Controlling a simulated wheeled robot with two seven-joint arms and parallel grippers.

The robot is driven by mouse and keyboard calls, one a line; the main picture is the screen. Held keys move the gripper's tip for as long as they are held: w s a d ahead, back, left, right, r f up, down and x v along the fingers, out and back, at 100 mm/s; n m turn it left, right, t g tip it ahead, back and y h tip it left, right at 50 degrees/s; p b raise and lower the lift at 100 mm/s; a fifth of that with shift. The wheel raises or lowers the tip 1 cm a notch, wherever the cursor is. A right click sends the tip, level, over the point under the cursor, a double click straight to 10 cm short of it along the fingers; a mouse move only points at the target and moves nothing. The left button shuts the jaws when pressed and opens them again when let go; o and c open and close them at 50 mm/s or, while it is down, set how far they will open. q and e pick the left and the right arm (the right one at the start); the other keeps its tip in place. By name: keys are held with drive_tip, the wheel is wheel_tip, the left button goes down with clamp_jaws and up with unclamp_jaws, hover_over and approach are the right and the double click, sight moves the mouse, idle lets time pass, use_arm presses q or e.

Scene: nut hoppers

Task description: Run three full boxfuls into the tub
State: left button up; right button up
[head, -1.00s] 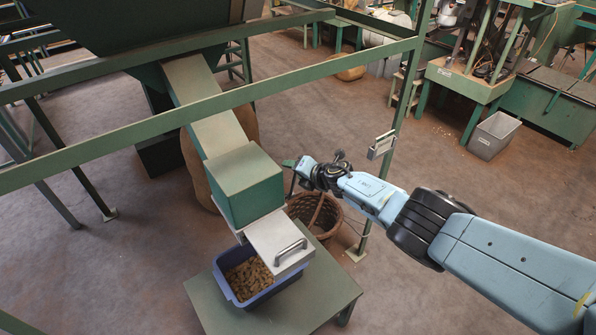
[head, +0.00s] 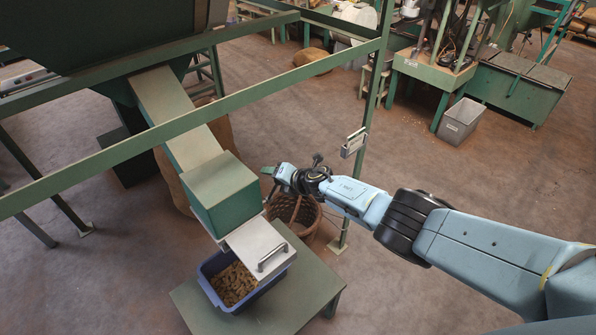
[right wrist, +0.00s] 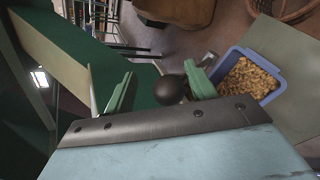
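The blue tub (head: 208,288) stands on a low green table, holding brown nuts; it also shows in the right wrist view (right wrist: 268,99). Above it is the green box (head: 222,195) at the foot of the sloping chute (head: 178,115). A pale metal plate with a handle (head: 255,243) sticks out under the box and covers part of the tub. My right gripper (head: 268,170) is beside the box's far right corner. In the right wrist view its green fingers (right wrist: 160,92) are apart, with a dark round knob (right wrist: 170,90) showing between them; contact is unclear. My left gripper is out of view.
A green frame rail (head: 200,119) crosses in front of the chute, and a post carries a small metal bracket (head: 354,142). A wicker basket (head: 305,222) stands behind the table (head: 300,290). A grey bin (head: 460,121) and machines stand farther back. The floor between is open.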

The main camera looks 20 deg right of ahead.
drive_tip(key=shift+d+r, duration=0.15)
drive_tip(key=shift+r, duration=0.35)
drive_tip(key=shift+s+d+r, duration=0.15)
drive_tip(key=shift+s, duration=0.05)
drive_tip(key=shift+s+d+r, duration=0.1)
drive_tip(key=shift+s+d, duration=0.1)
drive_tip(key=shift+s, duration=0.5)
drive_tip(key=shift+s+d+r, duration=0.15)
drive_tip(key=shift+s+r, duration=0.1)
drive_tip(key=shift+r, duration=0.45)
drive_tip(key=f+v, duration=0.1)
drive_tip(key=v, duration=0.6)
drive_tip(key=shift+s+p, duration=0.2)
drive_tip(key=shift+p, duration=0.1)
drive_tip(key=shift+d, duration=0.15)
